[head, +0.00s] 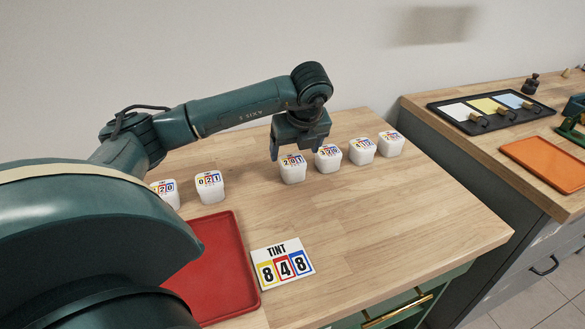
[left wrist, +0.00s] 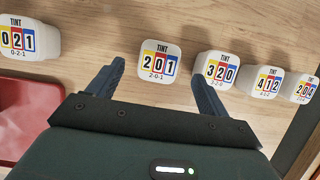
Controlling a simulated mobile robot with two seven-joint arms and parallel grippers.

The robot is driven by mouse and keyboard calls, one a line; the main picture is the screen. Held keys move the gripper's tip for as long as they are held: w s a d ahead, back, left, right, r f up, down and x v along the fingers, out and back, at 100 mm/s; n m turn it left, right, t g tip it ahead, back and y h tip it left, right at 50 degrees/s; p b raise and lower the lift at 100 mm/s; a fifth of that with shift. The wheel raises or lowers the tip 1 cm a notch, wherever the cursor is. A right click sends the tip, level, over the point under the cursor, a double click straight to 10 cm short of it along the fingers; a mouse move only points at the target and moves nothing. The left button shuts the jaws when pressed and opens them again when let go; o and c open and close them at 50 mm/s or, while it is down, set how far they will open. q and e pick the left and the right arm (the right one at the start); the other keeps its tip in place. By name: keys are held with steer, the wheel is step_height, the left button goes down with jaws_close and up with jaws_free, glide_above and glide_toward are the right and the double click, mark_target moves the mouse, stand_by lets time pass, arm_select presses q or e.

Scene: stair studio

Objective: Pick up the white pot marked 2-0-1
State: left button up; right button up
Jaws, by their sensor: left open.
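The white pot marked 2-0-1 (head: 292,170) stands upright on the wooden table in a row of similar pots. In the left wrist view the same pot (left wrist: 160,61) sits just beyond and between my open fingertips, its label readable. My left gripper (head: 300,150) is open and points down at this pot, with nothing held. In the left wrist view the left gripper (left wrist: 160,75) has one finger on each side, and the right finger is close to the pot marked 3-2-0 (left wrist: 218,68). My right gripper is not in view.
Pots marked 4-1-2 (head: 362,151) and 2-0-4 (head: 391,144) stand to the right; 0-2-1 (head: 210,187) and another pot (head: 166,193) stand left. The table's front right is clear.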

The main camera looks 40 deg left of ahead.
mark_target(293, 161)
arm_select(q)
steer(key=x, duration=0.5)
steer(key=shift+f+p, duration=0.3)
steer(key=shift+f, duration=0.1)
steer(key=c, duration=1.1)
steer(key=shift+r, duration=0.1)
